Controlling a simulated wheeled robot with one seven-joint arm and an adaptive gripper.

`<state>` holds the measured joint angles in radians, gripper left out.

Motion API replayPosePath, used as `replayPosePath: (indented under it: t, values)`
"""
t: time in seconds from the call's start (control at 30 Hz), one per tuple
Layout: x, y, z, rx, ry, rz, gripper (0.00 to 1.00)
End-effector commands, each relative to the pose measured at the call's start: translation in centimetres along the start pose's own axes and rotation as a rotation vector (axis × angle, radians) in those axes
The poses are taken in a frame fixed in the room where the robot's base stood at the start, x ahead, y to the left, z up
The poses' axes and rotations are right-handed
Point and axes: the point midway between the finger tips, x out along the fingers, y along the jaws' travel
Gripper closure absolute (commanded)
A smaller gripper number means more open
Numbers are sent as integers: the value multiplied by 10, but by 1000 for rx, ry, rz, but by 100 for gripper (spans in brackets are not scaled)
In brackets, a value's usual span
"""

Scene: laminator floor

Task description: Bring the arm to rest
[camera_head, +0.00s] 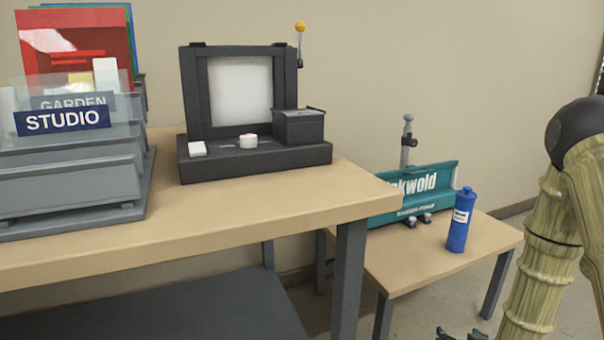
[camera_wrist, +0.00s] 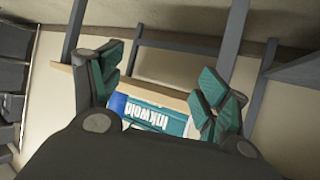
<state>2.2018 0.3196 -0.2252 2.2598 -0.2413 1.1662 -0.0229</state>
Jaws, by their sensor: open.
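My gripper (camera_wrist: 160,95) is open in the wrist view, with its two green-padded fingers spread apart and nothing between them. Through the gap, farther off, the teal Inkwold box (camera_wrist: 147,113) shows on the low table. In the head view my arm (camera_head: 540,265) stands at the right edge, its upper part bent at a dark round joint. Dark tips (camera_head: 462,334), probably of my gripper, just show at the bottom edge, in front of and below the low table. The rest of the gripper is out of that view.
The low table (camera_head: 400,282) holds the teal box (camera_head: 428,190) and a blue bottle (camera_head: 461,220). The higher table (camera_head: 210,225) carries a dark framed device (camera_head: 250,160) and a grey rack (camera_head: 75,180) with sheets and signs. Bare floor shows at lower right.

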Motion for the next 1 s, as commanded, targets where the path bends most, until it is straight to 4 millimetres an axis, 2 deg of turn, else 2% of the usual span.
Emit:
replayPosePath:
  t: [0.03,0.17,0.27,0.4,0.6,0.7,0.9,0.97,1.0]
  values:
    - [-5,-13,29,-6,-72,-8,24]
    - [-24,-41,96,-16,-243,-23,24]
    - [-45,-61,147,-24,-374,-32,24]
    - [-83,-86,214,-38,-558,-43,24]
    - [-151,-113,295,-59,-802,-53,24]
    - [-181,-122,323,-68,-899,-55,24]
    - [-235,-135,363,-85,-1053,-58,24]
    - [-249,-137,370,-89,-1090,-58,24]
    - [-250,-136,357,-86,-1079,-56,24]
